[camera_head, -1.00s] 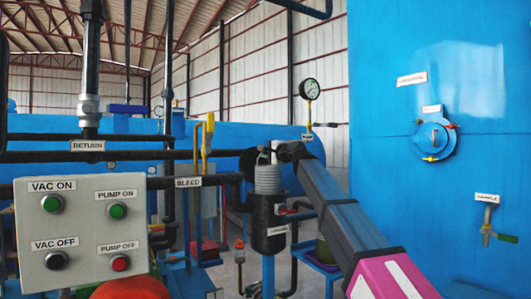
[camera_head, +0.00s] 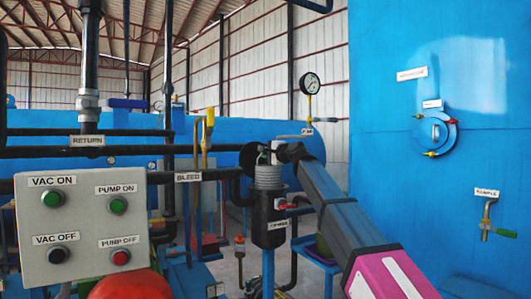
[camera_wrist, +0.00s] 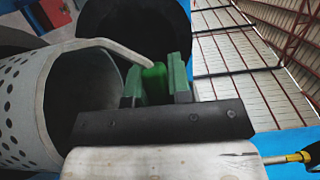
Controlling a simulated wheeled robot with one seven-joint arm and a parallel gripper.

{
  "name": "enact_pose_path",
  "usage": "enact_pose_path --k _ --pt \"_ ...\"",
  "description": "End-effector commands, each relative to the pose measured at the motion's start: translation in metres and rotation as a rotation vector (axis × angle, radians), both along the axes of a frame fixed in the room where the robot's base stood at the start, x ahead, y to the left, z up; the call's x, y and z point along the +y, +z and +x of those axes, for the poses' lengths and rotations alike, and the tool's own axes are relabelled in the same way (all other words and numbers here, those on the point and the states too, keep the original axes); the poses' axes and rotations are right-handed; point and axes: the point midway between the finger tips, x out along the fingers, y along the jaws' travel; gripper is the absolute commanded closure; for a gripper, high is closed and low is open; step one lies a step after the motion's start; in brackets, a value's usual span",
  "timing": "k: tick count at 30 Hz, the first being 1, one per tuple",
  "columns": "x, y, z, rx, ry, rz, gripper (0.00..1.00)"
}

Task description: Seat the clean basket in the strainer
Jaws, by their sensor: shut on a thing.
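The clean basket (camera_head: 268,178) is a light grey cylinder, upright above the black strainer body (camera_head: 268,228). Its lower end meets or overlaps the strainer's top rim; how far it is inside cannot be told. In the wrist view the basket (camera_wrist: 22,115) is a perforated grey drum with an open end and a bent grey handle. My gripper (camera_head: 276,153) is above the basket. In the wrist view my gripper (camera_wrist: 156,85) has its green-padded fingers closed on the handle's green grip (camera_wrist: 155,80). A dark round shape (camera_wrist: 112,28) lies behind the fingers.
A red-handled valve (camera_head: 287,206) sits at the strainer's right side. A pressure gauge (camera_head: 310,83) stands behind it. The control box (camera_head: 95,225) is at left, with a red rounded thing (camera_head: 130,286) below. Black pipes (camera_head: 120,153) cross at left; a blue tank wall (camera_head: 440,180) stands at right.

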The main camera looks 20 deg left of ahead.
Motion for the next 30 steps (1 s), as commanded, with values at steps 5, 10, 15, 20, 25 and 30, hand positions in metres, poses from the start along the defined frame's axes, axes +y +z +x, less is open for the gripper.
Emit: enact_pose_path --k 5,10,15,20,25,30 --pt "0.000 -0.004 0.000 0.000 0.000 0.001 1.00" --pt "0.000 -0.007 0.000 0.000 0.000 0.001 1.00" --pt "0.000 -0.011 0.000 0.000 0.000 0.001 1.00" --pt "0.000 -0.014 0.000 -0.001 -0.001 0.000 1.00" --pt "0.000 -0.018 0.000 -0.001 -0.001 0.000 1.00" --pt "0.000 -0.022 0.000 0.000 -0.001 0.000 1.00"
